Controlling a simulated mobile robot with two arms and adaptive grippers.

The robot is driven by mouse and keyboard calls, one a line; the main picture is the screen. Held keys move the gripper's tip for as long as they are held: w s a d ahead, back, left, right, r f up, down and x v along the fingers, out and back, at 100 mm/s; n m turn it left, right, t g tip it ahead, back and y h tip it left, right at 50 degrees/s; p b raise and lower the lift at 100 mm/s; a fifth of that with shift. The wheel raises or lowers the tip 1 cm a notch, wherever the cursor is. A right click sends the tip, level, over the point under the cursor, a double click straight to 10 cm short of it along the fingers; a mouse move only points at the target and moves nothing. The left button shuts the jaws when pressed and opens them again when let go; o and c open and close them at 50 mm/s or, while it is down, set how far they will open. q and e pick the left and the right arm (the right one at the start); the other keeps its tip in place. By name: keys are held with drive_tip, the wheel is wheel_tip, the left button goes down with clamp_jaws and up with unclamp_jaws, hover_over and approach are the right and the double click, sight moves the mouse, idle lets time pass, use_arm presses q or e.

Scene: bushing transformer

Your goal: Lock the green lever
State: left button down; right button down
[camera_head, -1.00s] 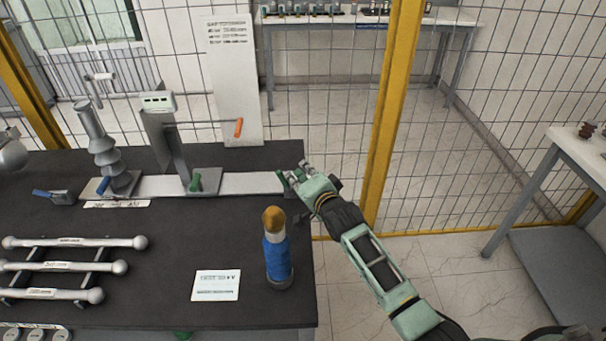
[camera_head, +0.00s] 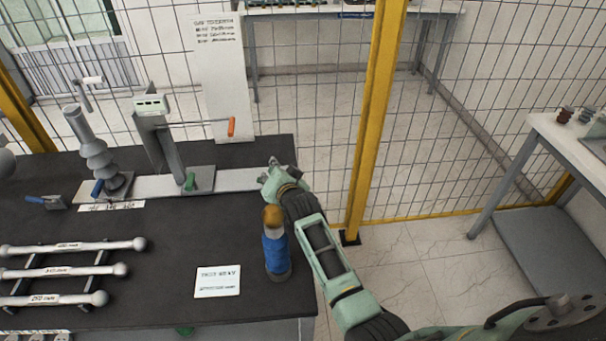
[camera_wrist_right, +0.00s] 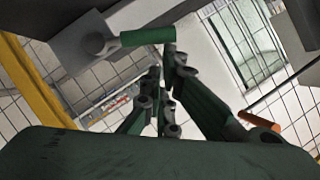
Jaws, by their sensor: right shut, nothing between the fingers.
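The green lever (camera_head: 190,181) stands on a grey plate at the foot of a slanted grey post, on the pale rail across the back of the dark table. In the right wrist view the green lever (camera_wrist_right: 147,36) shows as a green handle on a grey plate, beyond the fingertips and a little to their left. My right gripper (camera_head: 268,170) is above the rail's right end, to the right of the lever and apart from it. Its fingers (camera_wrist_right: 163,62) are shut and empty.
A blue bottle-shaped part (camera_head: 276,250) with a brown top stands close to my right forearm. A ribbed grey insulator (camera_head: 97,155) with a blue lever (camera_head: 97,188) is left of the post. An orange handle (camera_head: 231,127) sticks out behind. Wire fence and a yellow post (camera_head: 373,120) stand behind.

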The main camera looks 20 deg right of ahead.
use_arm(q)
drive_tip(key=shift+a, duration=0.2)
use_arm(e)
drive_tip(key=shift+a+f, duration=0.1)
wheel_tip(320, 180, up, 10)
idle(0.8)
use_arm(q)
drive_tip(key=shift+s, duration=0.1)
